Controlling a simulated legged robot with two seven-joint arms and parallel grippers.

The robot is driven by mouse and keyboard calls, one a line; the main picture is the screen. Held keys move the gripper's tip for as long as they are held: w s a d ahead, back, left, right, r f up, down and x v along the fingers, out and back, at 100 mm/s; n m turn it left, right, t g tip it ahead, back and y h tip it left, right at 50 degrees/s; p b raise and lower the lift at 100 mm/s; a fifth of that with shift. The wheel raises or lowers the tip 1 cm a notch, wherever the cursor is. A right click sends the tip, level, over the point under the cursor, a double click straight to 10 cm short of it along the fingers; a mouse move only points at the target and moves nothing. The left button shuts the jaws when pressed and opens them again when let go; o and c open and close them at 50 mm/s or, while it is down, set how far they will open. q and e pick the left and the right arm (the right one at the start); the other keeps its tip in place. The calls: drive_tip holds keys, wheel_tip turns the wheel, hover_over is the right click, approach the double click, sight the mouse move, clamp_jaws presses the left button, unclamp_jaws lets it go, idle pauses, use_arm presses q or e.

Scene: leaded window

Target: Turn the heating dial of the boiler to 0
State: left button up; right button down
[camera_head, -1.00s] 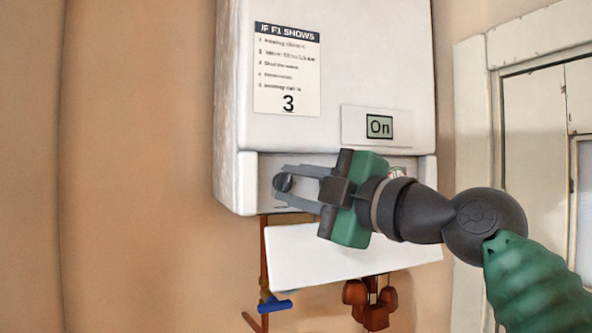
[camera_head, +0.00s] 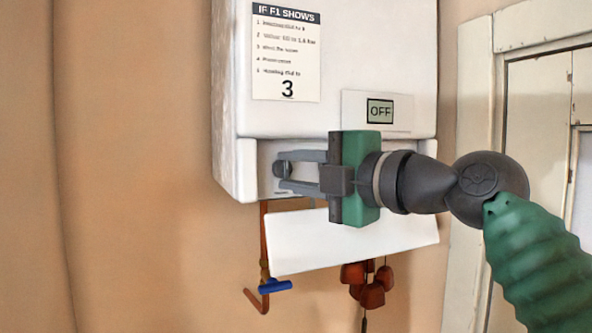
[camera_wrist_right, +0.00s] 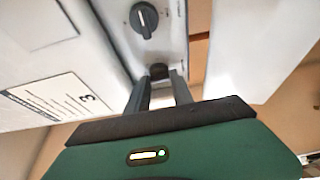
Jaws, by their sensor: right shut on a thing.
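The white boiler (camera_head: 330,50) hangs on the wall, with its lower control strip exposed. My right gripper (camera_head: 283,172) comes in from the right and is shut on a small dark round knob (camera_head: 281,168) at the strip's left end. In the right wrist view the knob (camera_wrist_right: 159,70) sits between the two fingertips (camera_wrist_right: 161,79). A larger dark dial (camera_wrist_right: 144,20) with a white pointer line shows beyond it, apart from the fingers; its scale is too small to read. My gripper body hides that dial in the head view.
A white flap (camera_head: 350,246) hangs open and slanted below the strip. Under it are copper pipes, a blue valve handle (camera_head: 275,286) and reddish-brown fittings (camera_head: 365,285). An instruction label (camera_head: 286,60) is on the boiler front. A white door frame (camera_head: 477,150) stands at right.

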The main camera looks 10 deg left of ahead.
drive_tip(key=shift+w+f, duration=0.1)
drive_tip(key=c, duration=1.4)
unclamp_jaws()
drive_tip(key=shift+o, duration=1.4)
drive_tip(key=shift+w, duration=0.15)
drive_tip(key=shift+w+a, duration=0.15)
drive_tip(key=shift+s, duration=0.2)
drive_tip(key=b+v, duration=0.6)
drive_tip(key=v, duration=1)
drive_tip(key=shift+d, duration=0.45)
drive_tip(key=shift+a, duration=0.15)
